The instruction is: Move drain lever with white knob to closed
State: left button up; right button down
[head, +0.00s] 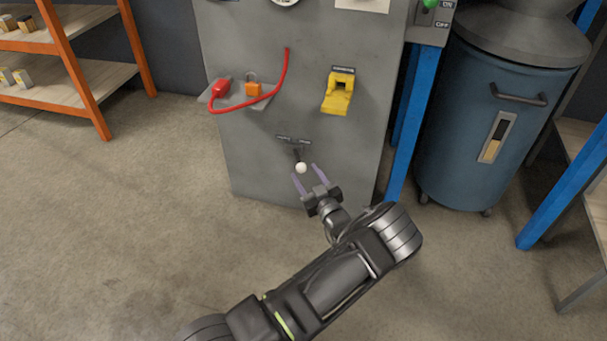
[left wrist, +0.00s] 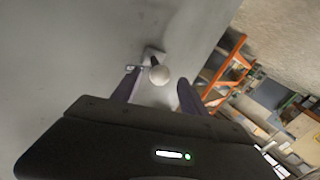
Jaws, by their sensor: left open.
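The drain lever's white knob (head: 301,168) shows low on the front of the grey cabinet (head: 250,155). Its dark lever arm (head: 297,155) runs up from the knob to a small dark plate (head: 293,140). My left gripper (head: 310,178) is open, with its two fingers pointing at the cabinet on either side just below the knob. In the left wrist view, the white knob (left wrist: 160,75) shows beyond and between the open fingers, and contact cannot be made out. My right gripper is not in view.
Above the lever, a yellow device (head: 339,93) and a shelf with a red plug (head: 221,88), red cable and orange padlock (head: 253,89) are on the cabinet. A blue post (head: 415,120) and blue drum (head: 490,120) stand right. The floor at left is clear.

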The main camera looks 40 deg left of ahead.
aim_at(298, 162)
pick_arm(q)
jog(key=shift+x, duration=1.2)
grip_shut()
dwell(0.6)
